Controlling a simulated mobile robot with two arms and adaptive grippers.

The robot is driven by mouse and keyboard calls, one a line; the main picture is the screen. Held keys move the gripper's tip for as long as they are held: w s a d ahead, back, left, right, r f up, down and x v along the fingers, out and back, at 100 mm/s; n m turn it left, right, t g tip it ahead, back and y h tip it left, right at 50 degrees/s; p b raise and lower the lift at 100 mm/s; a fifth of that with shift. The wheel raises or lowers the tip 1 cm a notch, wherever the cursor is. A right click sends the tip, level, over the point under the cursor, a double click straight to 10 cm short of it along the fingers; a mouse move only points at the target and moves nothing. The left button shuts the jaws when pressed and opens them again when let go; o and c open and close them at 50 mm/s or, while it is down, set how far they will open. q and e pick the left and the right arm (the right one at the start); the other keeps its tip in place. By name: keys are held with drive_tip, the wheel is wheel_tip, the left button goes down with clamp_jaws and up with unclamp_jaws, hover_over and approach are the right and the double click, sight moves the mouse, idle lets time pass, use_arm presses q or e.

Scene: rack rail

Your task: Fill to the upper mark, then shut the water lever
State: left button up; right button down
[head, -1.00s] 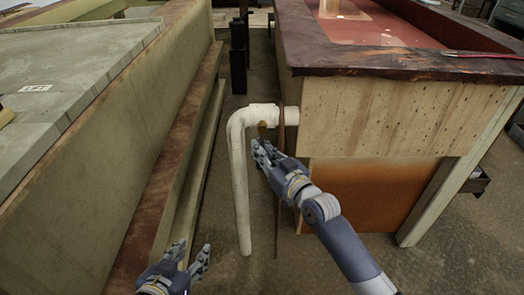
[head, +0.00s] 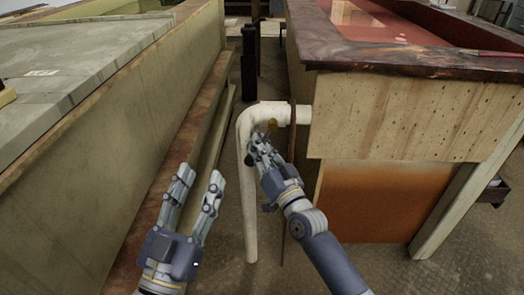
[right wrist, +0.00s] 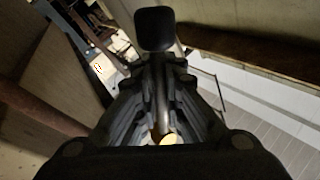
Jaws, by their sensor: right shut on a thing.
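A white pipe (head: 249,185) comes out of the wooden tank wall (head: 400,115) and bends down toward the floor. A small brass part (head: 272,125) shows beside its bend. My right gripper (head: 262,152) is at that bend, shut on what looks like the water lever. In the right wrist view, the lever's black rounded end (right wrist: 155,30) sticks out past the fingers, with a rod running back between them to a brass end (right wrist: 168,138). My left gripper (head: 202,185) is open and empty, left of the pipe. The tank holds reddish liquid (head: 385,28); I cannot make out a mark.
A long trough with grey slabs (head: 60,75) and a wooden side (head: 120,145) stands on the left. A narrow floor gap lies between it and the tank. A thin rusty rod (head: 291,90) stands by the pipe. A red-handled tool (head: 495,53) lies on the tank rim.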

drive_tip(key=shift+a+f, duration=0.1)
idle(0.3)
drive_tip(key=c, duration=1.7)
unclamp_jaws()
drive_tip(key=shift+s, duration=0.1)
drive_tip(key=v, duration=1.2)
